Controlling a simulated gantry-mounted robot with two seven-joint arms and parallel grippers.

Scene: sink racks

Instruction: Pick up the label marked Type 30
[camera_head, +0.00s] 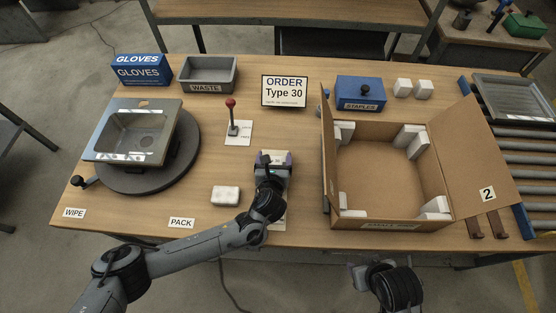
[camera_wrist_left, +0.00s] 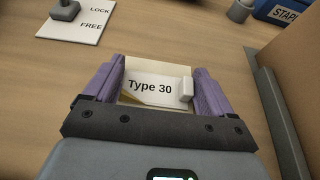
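The label marked Type 30 (camera_wrist_left: 150,87) is a white card with black text, lying flat between the fingers in the left wrist view. My left gripper (camera_head: 273,157) has purple fingers and points down over the table's middle front. In the left wrist view, its fingers (camera_wrist_left: 157,70) stand wide apart on either side of the label, open. The gripper mostly hides the label in the head view. My right arm shows at the bottom right; its fingertips cannot be made out.
An order sign (camera_head: 284,91) reading Type 30 stands behind. A red-knobbed lever (camera_head: 232,118) is behind left, and a white block (camera_head: 226,196) lies left of the gripper. An open cardboard box (camera_head: 453,165) stands close on the right. A sink (camera_head: 112,145) rests on a turntable at left.

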